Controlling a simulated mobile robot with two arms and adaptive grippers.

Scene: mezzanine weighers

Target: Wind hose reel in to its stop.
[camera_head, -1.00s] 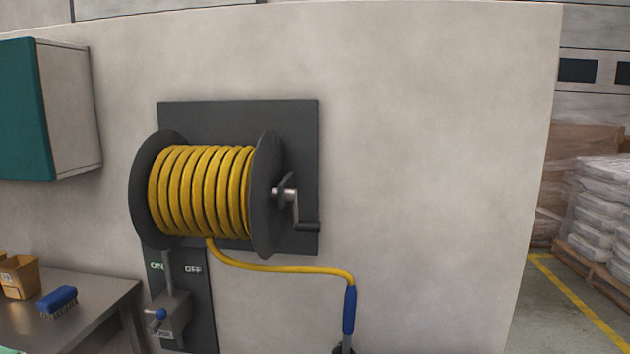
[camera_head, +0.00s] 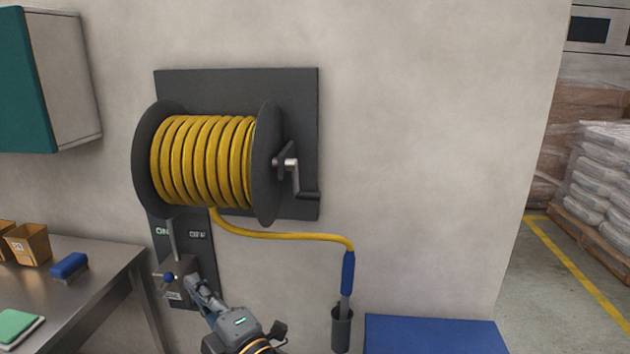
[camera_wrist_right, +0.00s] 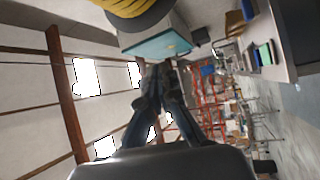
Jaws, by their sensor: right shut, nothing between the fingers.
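The hose reel (camera_head: 262,165) is mounted on a dark wall plate, with yellow hose (camera_head: 205,160) wound round its drum. Its crank (camera_head: 296,180) is on the right side, with the handle low and to the right. The hose runs from under the drum to a blue nozzle (camera_head: 348,272), whose lower end is in a dark holder (camera_head: 341,330). My right gripper (camera_head: 190,283) is shut and empty, below the reel beside the ON/OFF lever box. Its closed fingers also show in the right wrist view (camera_wrist_right: 159,72). My left gripper is out of view.
The lever box (camera_head: 172,275) with a blue knob is close to my right gripper. A steel table (camera_head: 110,275) with a blue brush (camera_head: 70,266) and tan bins stands at left. A blue surface (camera_head: 430,335) is at lower right. The wall right of the reel is clear.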

